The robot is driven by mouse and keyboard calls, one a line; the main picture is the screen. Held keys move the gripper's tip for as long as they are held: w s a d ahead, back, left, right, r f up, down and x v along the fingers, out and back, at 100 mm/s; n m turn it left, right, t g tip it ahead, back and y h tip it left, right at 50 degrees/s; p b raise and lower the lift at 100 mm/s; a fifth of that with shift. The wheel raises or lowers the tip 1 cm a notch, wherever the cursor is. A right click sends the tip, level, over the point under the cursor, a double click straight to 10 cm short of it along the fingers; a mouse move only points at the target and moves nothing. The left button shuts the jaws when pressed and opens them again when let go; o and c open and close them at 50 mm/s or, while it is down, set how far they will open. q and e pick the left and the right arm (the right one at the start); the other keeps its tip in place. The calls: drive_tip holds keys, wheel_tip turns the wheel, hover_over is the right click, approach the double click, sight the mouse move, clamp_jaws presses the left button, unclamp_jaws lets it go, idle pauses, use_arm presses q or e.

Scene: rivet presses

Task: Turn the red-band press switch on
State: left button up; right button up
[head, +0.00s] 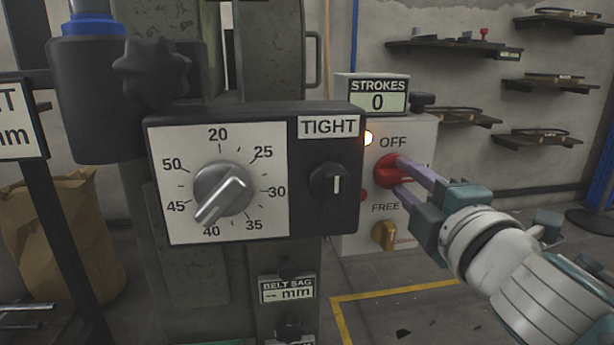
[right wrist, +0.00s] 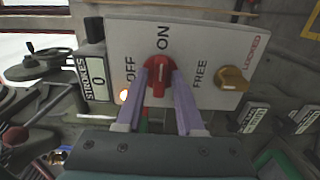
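A light grey switch box (head: 350,230) stands right of the black dial panel. Its red rotary switch (head: 391,170) has OFF printed above it in the head view. In the right wrist view the red switch (right wrist: 158,78) has OFF to its left and ON above it. Its grip bar runs roughly up and down there, with the ON mark beyond its far end. A lamp (head: 367,138) beside OFF glows. My left gripper is not in view.
A yellow knob (head: 384,236) marked FREE and LOCKED sits below the red switch. A STROKES counter (head: 377,100) on top reads 0. The black TIGHT dial panel (head: 325,217) juts out close by on the left. A blue band (head: 93,24) shows on the press at upper left.

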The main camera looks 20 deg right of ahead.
drive_tip(key=shift+o, duration=0.8)
drive_tip(key=v, duration=1)
drive_tip(key=shift+r+p, duration=0.1)
drive_tip(key=shift+p, duration=0.2)
